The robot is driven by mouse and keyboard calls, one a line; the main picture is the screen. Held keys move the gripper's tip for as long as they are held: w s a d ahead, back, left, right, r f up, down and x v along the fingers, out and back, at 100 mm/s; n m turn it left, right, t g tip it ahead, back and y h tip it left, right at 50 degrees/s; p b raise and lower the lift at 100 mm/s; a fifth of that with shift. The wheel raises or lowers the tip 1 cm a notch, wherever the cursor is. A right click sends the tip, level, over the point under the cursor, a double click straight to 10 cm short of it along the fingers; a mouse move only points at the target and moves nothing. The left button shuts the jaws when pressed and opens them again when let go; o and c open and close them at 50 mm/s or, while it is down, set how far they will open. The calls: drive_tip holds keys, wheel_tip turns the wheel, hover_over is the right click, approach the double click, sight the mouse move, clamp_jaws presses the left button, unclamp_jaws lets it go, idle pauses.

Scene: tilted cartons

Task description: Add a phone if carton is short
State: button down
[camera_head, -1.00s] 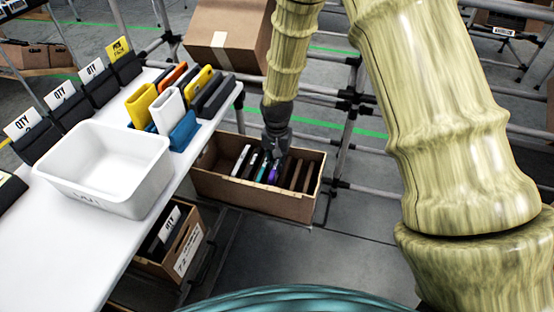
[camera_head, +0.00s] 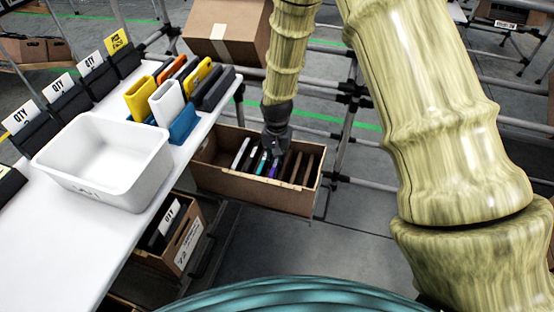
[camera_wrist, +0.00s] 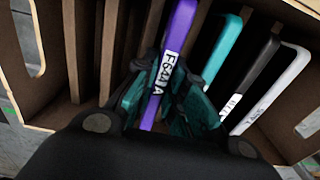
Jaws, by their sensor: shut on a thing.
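The open brown carton (camera_head: 240,192) sits on the rack to the right of the white table, tilted. In the head view my gripper (camera_head: 272,160) reaches down into it. In the wrist view my gripper (camera_wrist: 165,100) is shut on a purple phone (camera_wrist: 178,45) with a white label, standing among the carton's slots. Beside it stand a teal phone (camera_wrist: 224,48), a dark phone (camera_wrist: 258,65) and a white phone (camera_wrist: 285,80). Brown dividers (camera_wrist: 112,40) stand on the purple phone's other side.
The white table holds an empty white bin (camera_head: 105,160), several coloured phones in holders (camera_head: 168,100) and black card stands (camera_head: 90,75). Another carton (camera_head: 175,235) stands below the table edge. A closed carton (camera_head: 225,30) sits behind. Rack poles (camera_head: 347,120) stand close to the open carton.

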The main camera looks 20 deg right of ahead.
drive_tip(key=shift+f, duration=0.25)
idle(0.6)
drive_tip(key=c, duration=1.4)
unclamp_jaws()
drive_tip(key=shift+r, duration=0.1)
wheel_tip(320, 180, up, 12)
drive_tip(key=shift+f, duration=0.1)
wheel_tip(320, 180, up, 7)
drive_tip(key=p, duration=0.7)
drive_tip(key=shift+p, duration=0.35)
